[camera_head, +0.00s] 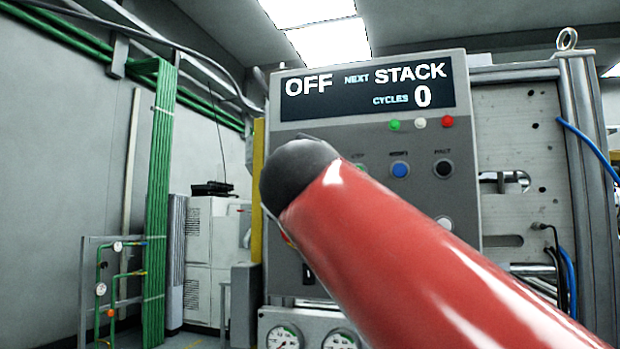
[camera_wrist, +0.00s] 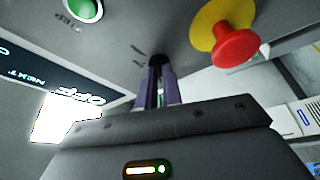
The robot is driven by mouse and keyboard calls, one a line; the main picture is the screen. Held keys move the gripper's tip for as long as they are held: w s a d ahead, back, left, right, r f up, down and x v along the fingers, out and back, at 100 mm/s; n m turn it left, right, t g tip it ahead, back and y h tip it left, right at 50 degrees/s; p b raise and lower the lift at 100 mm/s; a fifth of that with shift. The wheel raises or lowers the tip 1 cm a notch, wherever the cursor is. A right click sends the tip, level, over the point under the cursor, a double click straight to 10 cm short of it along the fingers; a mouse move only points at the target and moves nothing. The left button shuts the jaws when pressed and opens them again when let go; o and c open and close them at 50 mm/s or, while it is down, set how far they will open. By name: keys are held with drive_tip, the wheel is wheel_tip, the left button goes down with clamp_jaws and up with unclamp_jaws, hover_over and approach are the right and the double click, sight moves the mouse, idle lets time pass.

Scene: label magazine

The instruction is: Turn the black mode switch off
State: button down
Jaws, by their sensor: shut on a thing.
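The black mode switch (camera_wrist: 159,59) is on the grey panel face in the wrist view. Only its dark end shows between the fingertips. My gripper (camera_wrist: 158,80) is shut on it, with both fingers pointing at the panel. The panel's display (camera_head: 368,86) reads OFF, NEXT STACK and CYCLES 0 in the head view. The same display shows upside down and cut off at the left of the wrist view (camera_wrist: 45,80). In the head view my red arm covers the switch and my gripper.
A red mushroom button (camera_wrist: 236,47) on a yellow base stands out close to the right of my fingers. A green button (camera_wrist: 83,9) is at the upper left. The grey panel (camera_head: 300,135) also carries a blue button (camera_head: 400,169), a black button (camera_head: 443,168) and gauges (camera_head: 284,337) below.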

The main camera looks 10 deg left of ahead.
drive_tip(key=c, duration=1.6)
unclamp_jaws()
drive_tip(key=shift+o, duration=0.2)
drive_tip(key=b+v, duration=0.3)
drive_tip(key=v, duration=0.4)
drive_tip(key=shift+s, duration=0.35)
